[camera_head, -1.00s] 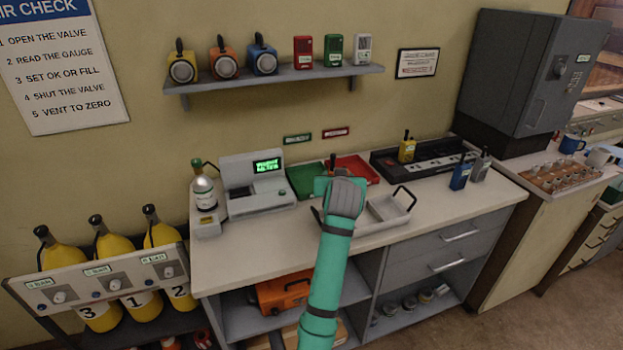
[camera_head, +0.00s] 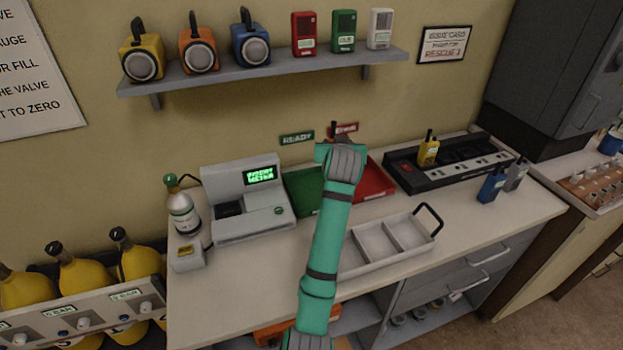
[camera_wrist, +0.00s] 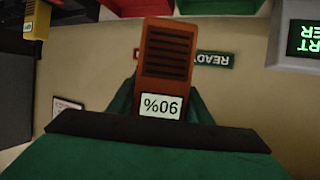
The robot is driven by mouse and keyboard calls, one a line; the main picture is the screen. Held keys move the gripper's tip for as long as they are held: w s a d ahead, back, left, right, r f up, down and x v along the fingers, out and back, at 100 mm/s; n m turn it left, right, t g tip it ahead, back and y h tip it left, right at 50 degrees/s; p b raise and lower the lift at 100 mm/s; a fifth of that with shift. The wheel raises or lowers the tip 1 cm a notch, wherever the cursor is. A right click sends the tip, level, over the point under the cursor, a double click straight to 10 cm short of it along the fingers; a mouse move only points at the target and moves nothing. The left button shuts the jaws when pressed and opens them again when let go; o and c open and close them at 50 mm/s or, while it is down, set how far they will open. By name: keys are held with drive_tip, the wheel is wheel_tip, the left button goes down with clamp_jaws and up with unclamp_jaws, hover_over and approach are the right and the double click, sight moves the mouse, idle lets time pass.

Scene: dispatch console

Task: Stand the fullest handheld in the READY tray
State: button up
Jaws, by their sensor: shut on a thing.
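My gripper (camera_wrist: 160,104) is shut on an orange handheld (camera_wrist: 168,55), whose display reads 90% in the wrist view. In the head view my gripper (camera_head: 338,155) is in front of the trays and hides most of the handheld; only a dark tip shows above it. The green tray (camera_head: 303,192) sits on the counter below the READY sign (camera_head: 297,138), partly hidden by my arm. A yellow handheld (camera_head: 428,152) stands in the black charging rack (camera_head: 405,178). A blue handheld (camera_head: 491,187) and a grey handheld (camera_head: 517,174) stand on the counter at the right.
A red tray (camera_head: 376,182) adjoins the green one. A grey meter (camera_head: 243,200) with a lit green screen stands left of the green tray, beside a gas bottle (camera_head: 183,212). A pale divided carrier (camera_head: 385,245) stands at the counter front. A shelf (camera_head: 265,68) hangs above.

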drive_tip(key=shift+w+a+f, duration=1.4)
drive_tip(key=shift+w+f, duration=0.4)
drive_tip(key=shift+f, duration=0.35)
drive_tip(key=shift+w+a+f, duration=1.45)
drive_tip(key=shift+w+f, duration=0.35)
drive_tip(key=shift+f, duration=0.3)
drive_tip(key=shift+w+a+f, duration=1.4)
drive_tip(key=shift+w+f, duration=0.4)
drive_tip(key=shift+f, duration=0.35)
drive_tip(key=o, duration=1.3)
drive_tip(key=shift+f, duration=0.15)
drive_tip(key=shift+c, duration=0.2)
drive_tip(key=d+v, duration=0.1)
drive_tip(key=v, duration=1.1)
drive_tip(key=shift+a, duration=0.45)
